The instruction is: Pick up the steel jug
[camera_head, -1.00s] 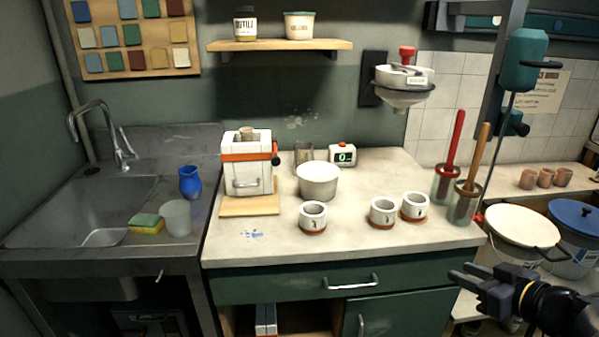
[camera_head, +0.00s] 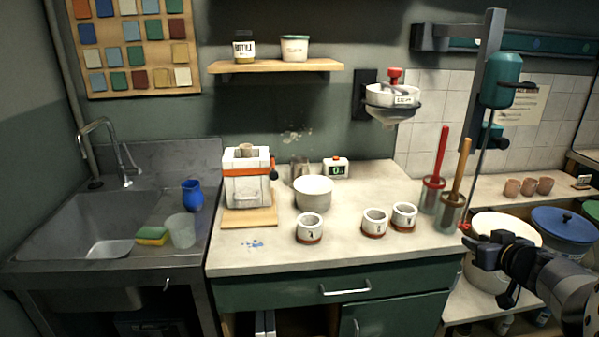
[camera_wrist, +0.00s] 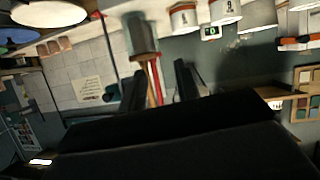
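The steel jug (camera_head: 299,169) stands at the back of the white counter, between the white-and-orange machine and the timer. The white bowl in front hides its lower part. I cannot make the jug out for sure in the wrist view. My gripper (camera_head: 472,246) is at the lower right, in front of the white bucket and well apart from the jug. In the wrist view its two dark fingers (camera_wrist: 160,82) stand apart with nothing held between them.
The white bowl (camera_head: 314,193) stands close before the jug. The machine (camera_head: 246,185) is left of it, the timer (camera_head: 335,168) right. Several white cups (camera_head: 310,229) line the front. Jars with red (camera_head: 432,195) and wooden-handled tools (camera_head: 450,212) stand at the counter's right end.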

